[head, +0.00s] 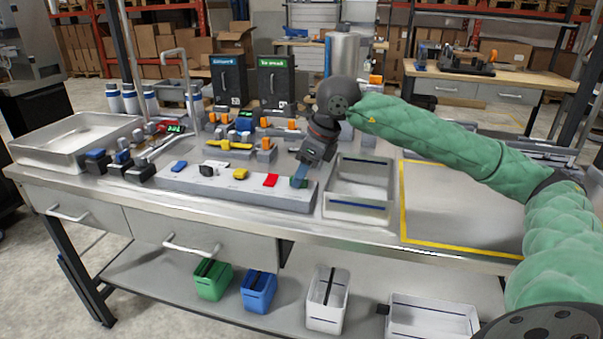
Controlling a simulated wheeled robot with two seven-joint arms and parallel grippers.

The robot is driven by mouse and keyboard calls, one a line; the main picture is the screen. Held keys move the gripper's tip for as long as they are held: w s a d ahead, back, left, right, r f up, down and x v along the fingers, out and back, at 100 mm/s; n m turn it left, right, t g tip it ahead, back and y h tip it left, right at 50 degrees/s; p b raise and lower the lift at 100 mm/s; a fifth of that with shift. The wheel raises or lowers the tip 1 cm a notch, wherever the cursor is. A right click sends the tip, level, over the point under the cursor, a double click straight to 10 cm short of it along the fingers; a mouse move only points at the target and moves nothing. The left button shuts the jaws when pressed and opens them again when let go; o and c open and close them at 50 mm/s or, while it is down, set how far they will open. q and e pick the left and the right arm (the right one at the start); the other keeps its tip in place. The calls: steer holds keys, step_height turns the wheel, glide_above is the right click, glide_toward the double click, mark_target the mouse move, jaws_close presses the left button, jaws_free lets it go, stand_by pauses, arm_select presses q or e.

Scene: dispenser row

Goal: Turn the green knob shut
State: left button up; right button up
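The green knob (298,182) is at the right end of a long grey block (225,187) on the metal bench, and only a small part of it shows. My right gripper (300,176) points down at it from above, with its fingertips at the knob. The fingers cover much of the knob, so I cannot tell whether they are closed on it or which way it is turned. My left gripper is not in view.
A white bin (360,205) stands close right of my gripper. A yellow-outlined area (455,210) farther right is clear.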

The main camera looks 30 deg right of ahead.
mark_target(314, 189)
steer(key=v, duration=0.7)
steer(key=shift+r, duration=0.15)
steer(key=shift+s+d, duration=0.1)
